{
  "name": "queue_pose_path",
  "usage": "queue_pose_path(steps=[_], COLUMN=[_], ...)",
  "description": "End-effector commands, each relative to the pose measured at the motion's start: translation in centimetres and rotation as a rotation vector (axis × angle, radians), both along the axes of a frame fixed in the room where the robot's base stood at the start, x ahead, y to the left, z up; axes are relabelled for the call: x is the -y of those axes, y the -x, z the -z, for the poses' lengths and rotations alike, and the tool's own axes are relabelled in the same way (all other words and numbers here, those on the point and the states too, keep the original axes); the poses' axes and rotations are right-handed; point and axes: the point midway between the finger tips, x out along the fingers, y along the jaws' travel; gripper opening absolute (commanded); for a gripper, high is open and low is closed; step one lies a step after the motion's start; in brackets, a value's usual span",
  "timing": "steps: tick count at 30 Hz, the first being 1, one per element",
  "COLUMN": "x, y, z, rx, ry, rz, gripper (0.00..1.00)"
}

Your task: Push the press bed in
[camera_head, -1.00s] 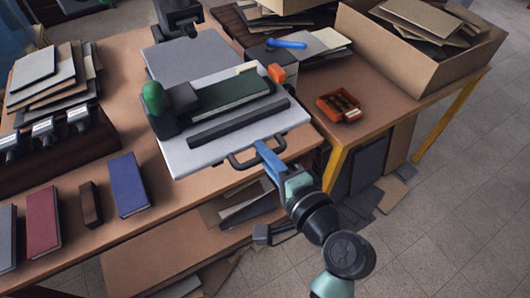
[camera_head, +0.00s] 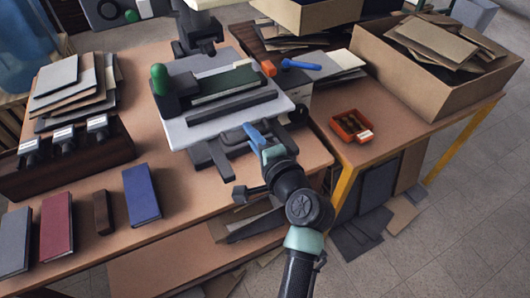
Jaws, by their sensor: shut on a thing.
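The press bed (camera_head: 180,134) is a light grey plate on the bench, in the head view. It carries a dark green flat piece (camera_head: 228,84), a long black bar (camera_head: 232,107) and a block with a green knob (camera_head: 159,79). Dark rails (camera_head: 212,158) show below its front edge. My gripper (camera_head: 252,134), with blue fingers, is shut on the bed's dark handle at the front edge; the fingers hide most of the handle. The dark press column (camera_head: 200,28) stands behind the bed, its upper part cut off by the picture's top edge.
An orange-red tray (camera_head: 351,127) and an open carton of boards (camera_head: 430,90) are on the right table. Blue (camera_head: 141,194) and red (camera_head: 56,228) books, a dark rack of tools (camera_head: 65,165) and stacked boards (camera_head: 72,88) are at left.

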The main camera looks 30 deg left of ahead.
Motion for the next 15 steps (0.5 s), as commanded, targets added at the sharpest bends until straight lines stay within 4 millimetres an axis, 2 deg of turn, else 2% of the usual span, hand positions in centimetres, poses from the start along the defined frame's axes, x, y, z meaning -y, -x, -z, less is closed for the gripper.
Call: queue_pose_path(steps=[1,6,15], x=[-1.1,-3.4,-5.2], y=[-0.7,-2.5,-4.0], z=[-0.1,-0.1,-0.1], rx=[0.004,0.003,0.002], ry=[0.002,0.000,-0.001], rz=[-0.005,-0.004,-0.001], gripper=[0.00,0.00,0.00])
